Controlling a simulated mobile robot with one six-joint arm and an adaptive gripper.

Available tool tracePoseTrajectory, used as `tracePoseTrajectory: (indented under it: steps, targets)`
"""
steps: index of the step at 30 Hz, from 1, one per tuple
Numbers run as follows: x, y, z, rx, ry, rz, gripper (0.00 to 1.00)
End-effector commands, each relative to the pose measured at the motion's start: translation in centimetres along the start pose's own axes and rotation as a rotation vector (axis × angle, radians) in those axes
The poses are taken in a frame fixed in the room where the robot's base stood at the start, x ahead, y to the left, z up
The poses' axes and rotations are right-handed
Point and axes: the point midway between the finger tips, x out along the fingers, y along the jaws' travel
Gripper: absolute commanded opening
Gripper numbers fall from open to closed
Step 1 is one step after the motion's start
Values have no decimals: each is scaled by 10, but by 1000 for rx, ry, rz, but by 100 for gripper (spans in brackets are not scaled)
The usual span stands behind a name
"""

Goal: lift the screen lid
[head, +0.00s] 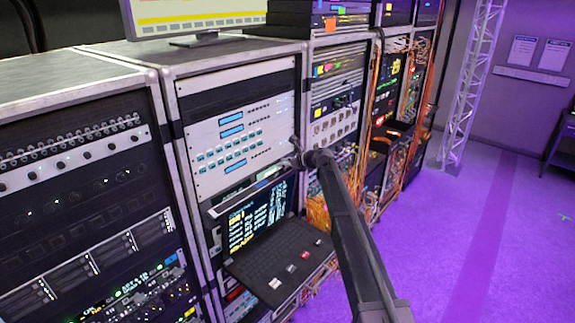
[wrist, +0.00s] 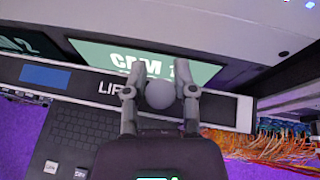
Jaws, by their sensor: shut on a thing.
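The screen lid (head: 258,215) stands raised and tilted back behind a black keyboard tray (head: 278,258), its lit screen showing rows of text. In the wrist view a strip lettered "LIF" (wrist: 105,88) runs along the lid's edge, the rest of the word hidden by a finger. A round grey knob (wrist: 160,94) sits at this strip. My gripper (wrist: 160,98) has one finger on each side of the knob and is shut on it. In the head view my gripper (head: 297,152) is at the lid's upper right, small and partly hidden by my arm.
Rack panels (head: 237,133) with green buttons stand close behind the lid. A "CAM 1" display (wrist: 150,64) lies just beyond the knob in the wrist view. Orange cables (wrist: 262,146) hang at the right. The purple floor (head: 480,245) to the right is clear.

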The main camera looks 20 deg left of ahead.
Motion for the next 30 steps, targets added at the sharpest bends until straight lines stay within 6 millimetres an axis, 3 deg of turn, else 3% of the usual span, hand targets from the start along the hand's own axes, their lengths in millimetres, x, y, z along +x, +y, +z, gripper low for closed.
tracePoseTrajectory:
  steps: [7, 8, 11, 30]
  targets:
    - [1, -2, 0, -2, 1, -4, 0]
    - [1, -2, -1, -2, 1, -4, 41]
    - [1, -2, -1, -2, 2, -3, 71]
    - [-9, 1, -6, 0, 1, -2, 71]
